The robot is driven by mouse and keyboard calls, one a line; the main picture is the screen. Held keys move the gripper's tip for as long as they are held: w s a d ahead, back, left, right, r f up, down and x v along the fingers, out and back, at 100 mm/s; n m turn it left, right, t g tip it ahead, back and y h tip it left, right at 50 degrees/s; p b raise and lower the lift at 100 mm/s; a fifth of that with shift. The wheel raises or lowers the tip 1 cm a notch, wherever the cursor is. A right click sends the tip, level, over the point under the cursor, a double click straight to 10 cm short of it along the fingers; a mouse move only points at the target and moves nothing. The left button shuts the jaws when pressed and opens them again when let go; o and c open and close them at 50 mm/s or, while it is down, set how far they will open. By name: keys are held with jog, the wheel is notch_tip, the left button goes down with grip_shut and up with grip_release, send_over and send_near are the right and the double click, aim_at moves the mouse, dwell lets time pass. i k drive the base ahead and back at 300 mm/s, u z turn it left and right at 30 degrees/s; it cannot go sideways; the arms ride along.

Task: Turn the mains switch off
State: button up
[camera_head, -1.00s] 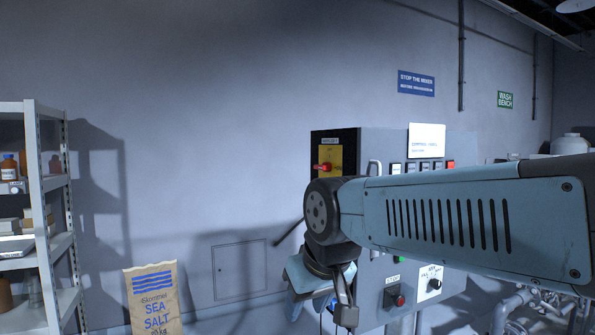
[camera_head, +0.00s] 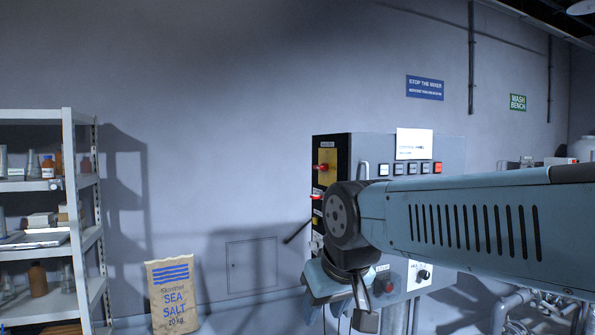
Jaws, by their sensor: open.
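A grey control cabinet (camera_head: 405,152) stands against the wall right of centre, partly hidden by my arm. On its dark left side is a yellow plate with a red-handled switch (camera_head: 323,167), which looks like the mains switch; the small label above it is too small to read. The red handle appears to stick out sideways. A second red part (camera_head: 319,196) shows below it. My gripper (camera_head: 340,312) hangs low in front of the cabinet, pointing down, open and empty. It is well below the switch and apart from it.
A dark lever (camera_head: 297,232) juts left from the cabinet. A metal shelf (camera_head: 68,180) with bottles stands at the left, and a sea salt sack (camera_head: 173,295) on the floor. The wall between shelf and cabinet is clear, with a closed hatch (camera_head: 252,265).

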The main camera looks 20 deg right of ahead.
aim_at(324, 166)
jog(key=z, duration=0.2)
jog(key=i, duration=0.85)
jog(key=u, duration=0.1)
